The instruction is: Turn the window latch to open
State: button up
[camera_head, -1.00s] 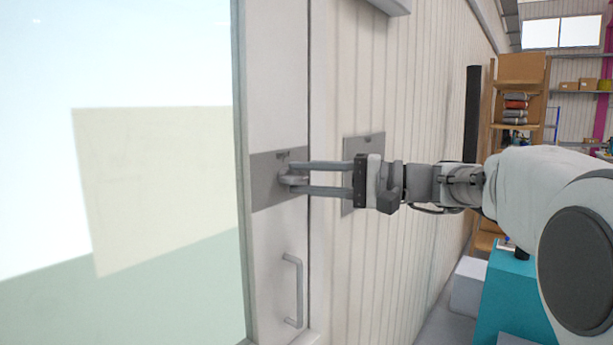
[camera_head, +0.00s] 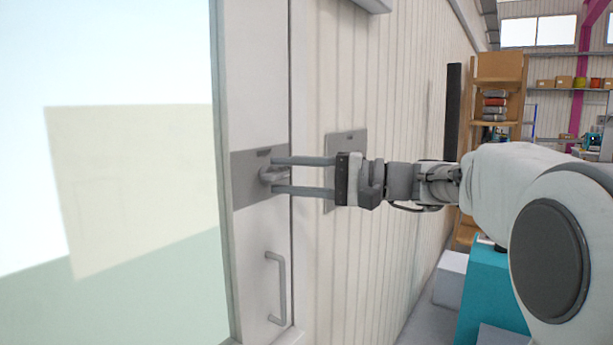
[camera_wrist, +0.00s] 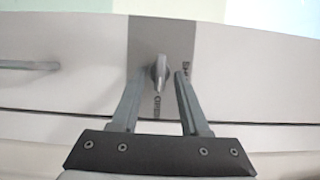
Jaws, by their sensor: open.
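The window latch (camera_head: 271,175) is a small grey knob on a darker grey plate (camera_head: 246,190) on the white window frame. In the wrist view the latch (camera_wrist: 159,72) sits between my fingertips, with lettering on the plate around it, partly hidden by a finger. My gripper (camera_head: 274,175) is open, its two long grey fingers above and below the latch in the head view. In the wrist view my gripper (camera_wrist: 160,78) has a gap on both sides of the latch, wider on the left. I cannot tell whether either finger touches it.
A grey pull handle (camera_head: 277,288) is on the frame below the latch; it also shows at the left of the wrist view (camera_wrist: 30,66). A grey plate (camera_head: 345,146) is on the wall behind my gripper. A wooden shelf (camera_head: 497,100) and teal box (camera_head: 490,295) stand at right.

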jog(key=v, duration=1.7)
jog(key=shift+s, duration=0.2)
jog(key=shift+d+p, duration=0.15)
jog(key=shift+p, duration=0.15)
